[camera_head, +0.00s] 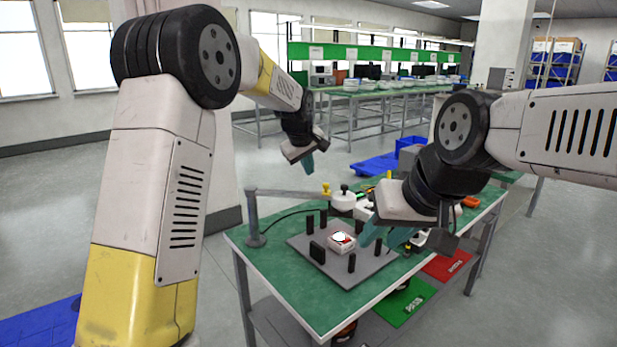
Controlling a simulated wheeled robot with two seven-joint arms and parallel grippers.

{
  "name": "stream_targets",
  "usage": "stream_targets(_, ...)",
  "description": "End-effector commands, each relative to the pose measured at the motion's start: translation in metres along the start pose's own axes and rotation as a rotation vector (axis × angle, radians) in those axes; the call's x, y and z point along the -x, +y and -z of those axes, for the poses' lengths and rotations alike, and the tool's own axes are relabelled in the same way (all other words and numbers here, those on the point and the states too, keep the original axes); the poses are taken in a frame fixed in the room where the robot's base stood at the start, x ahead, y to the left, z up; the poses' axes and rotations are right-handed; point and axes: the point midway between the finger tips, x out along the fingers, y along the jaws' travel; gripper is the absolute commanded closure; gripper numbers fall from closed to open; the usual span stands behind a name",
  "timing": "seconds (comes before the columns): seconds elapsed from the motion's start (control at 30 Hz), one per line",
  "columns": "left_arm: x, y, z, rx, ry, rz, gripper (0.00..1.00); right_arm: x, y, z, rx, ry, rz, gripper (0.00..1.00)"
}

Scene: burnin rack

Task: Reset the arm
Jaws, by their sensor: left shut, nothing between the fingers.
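My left gripper (308,163) hangs in the air at the upper middle, beyond the back left edge of the green table (285,285). Its teal fingers point down, are shut and hold nothing. My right gripper (371,238) is over the table, its teal fingertips pointing down and left, close in the picture to a small white and red box (341,241). I cannot tell whether it touches anything or how wide its fingers are. The box sits on a grey plate (345,277) with several black upright posts.
A grey post with a horizontal arm (254,222) stands at the table's left edge. A white item with a black knob (344,199) and tools sit at the back. Red (447,265) and green (405,301) mats lie below the table.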

Motion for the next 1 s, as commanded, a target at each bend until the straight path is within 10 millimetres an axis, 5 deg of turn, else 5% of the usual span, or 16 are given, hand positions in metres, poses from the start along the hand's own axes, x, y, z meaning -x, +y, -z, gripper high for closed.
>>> stream_targets(0.23,0.038,-0.020,0.004,-0.016,-0.004,-0.005,1.00,0.000,0.000,0.000,0.000,0.000,0.000,0.64)
stream_targets(0.47,0.131,-0.097,-0.015,-0.127,-0.028,-0.018,1.00,0.000,0.000,0.000,0.000,0.000,0.000,0.64)
stream_targets(0.7,0.211,-0.182,-0.073,-0.290,-0.038,-0.031,1.00,0.000,0.000,0.000,0.000,0.000,0.000,0.64)
stream_targets(1.0,0.257,-0.263,-0.166,-0.486,-0.032,-0.024,1.00,0.000,0.000,0.000,0.000,0.000,0.000,0.64)
